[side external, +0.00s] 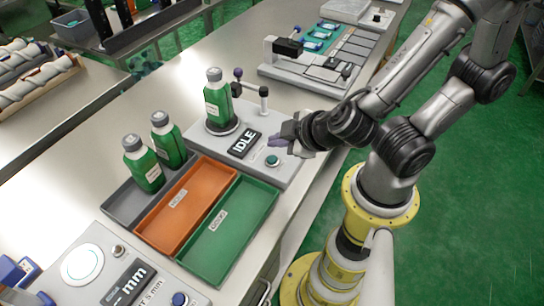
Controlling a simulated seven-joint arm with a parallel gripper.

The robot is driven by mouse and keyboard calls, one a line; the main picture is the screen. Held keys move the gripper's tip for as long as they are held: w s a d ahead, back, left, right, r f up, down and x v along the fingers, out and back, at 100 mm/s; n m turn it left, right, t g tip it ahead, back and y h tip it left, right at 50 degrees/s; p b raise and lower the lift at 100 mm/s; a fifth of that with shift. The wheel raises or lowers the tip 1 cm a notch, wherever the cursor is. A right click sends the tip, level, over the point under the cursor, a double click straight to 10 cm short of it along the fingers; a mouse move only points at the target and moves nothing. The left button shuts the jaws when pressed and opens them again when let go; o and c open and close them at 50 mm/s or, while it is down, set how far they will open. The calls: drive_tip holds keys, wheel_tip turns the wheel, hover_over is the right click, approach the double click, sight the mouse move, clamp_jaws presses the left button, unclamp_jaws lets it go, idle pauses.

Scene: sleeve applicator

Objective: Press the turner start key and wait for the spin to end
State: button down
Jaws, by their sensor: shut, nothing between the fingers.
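The turner (288,178) is a light grey base on the bench with a round dark turntable at its left. A green bottle with a grey cap (217,98) stands upright on the turntable. A black display (244,144) on the base reads "IDLE". A round teal key (272,160), which looks like the start key, sits at the base's front right. My gripper (279,143) is shut and empty, just above and slightly behind the key; it appears apart from it. The exact gap is hard to judge from this angle.
Two green bottles (167,140) stand in a grey tray (122,206) at the left. An orange tray (150,228) and a green tray (215,262) lie beside it. A post with a dark knob (238,74) rises behind the turntable. A measuring unit (120,260) sits in front.

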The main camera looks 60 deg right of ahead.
sight(272, 160)
drive_tip(key=shift+f, duration=1.1)
drive_tip(key=shift+f, duration=0.1)
idle(1.2)
drive_tip(key=shift+f, duration=0.35)
